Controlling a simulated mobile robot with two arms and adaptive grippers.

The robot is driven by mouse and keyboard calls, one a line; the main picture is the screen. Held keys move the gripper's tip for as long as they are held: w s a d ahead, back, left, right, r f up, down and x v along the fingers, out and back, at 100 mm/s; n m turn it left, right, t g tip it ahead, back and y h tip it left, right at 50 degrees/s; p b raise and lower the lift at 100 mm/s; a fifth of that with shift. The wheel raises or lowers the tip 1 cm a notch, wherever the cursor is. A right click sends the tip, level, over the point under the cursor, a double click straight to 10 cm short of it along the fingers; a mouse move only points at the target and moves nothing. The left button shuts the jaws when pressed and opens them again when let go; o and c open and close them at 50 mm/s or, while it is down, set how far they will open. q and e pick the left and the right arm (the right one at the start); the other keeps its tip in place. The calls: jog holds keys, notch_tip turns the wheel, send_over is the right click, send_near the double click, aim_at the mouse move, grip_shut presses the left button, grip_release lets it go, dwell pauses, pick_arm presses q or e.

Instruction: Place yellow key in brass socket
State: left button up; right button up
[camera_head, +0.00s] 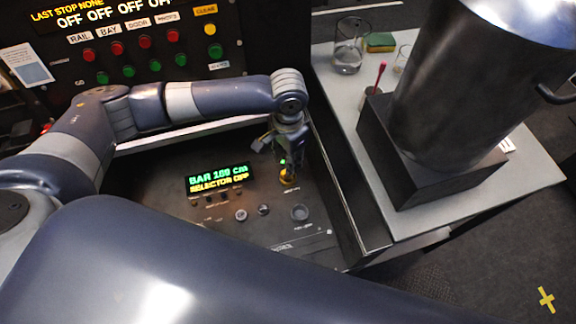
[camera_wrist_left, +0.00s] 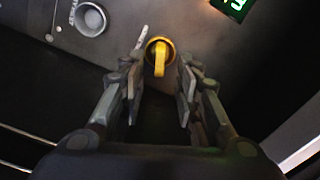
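The yellow key (camera_wrist_left: 159,62) stands in a round yellow-brass fitting on the dark console, which looks like the brass socket (camera_wrist_left: 151,42). In the head view the yellow key and fitting show as one small yellow spot (camera_head: 288,177), partly hidden by my gripper. I cannot tell how deep the key sits. My left gripper (camera_wrist_left: 160,72) is open, with one finger on each side of the key and visible gaps between. In the head view my left gripper (camera_head: 284,150) points down over the key. My right gripper is not in view.
A lit display (camera_head: 217,178) and small knobs (camera_head: 240,215) lie left of the key. A grey round fitting (camera_head: 300,213) is just in front. A button panel (camera_head: 145,45) stands behind. The side table (camera_head: 345,105) at right holds a glass (camera_head: 349,47) and a large metal cylinder (camera_head: 455,90).

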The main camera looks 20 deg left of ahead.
pick_arm(q)
notch_tip(320, 180, up, 7)
dwell(0.3)
dwell(0.5)
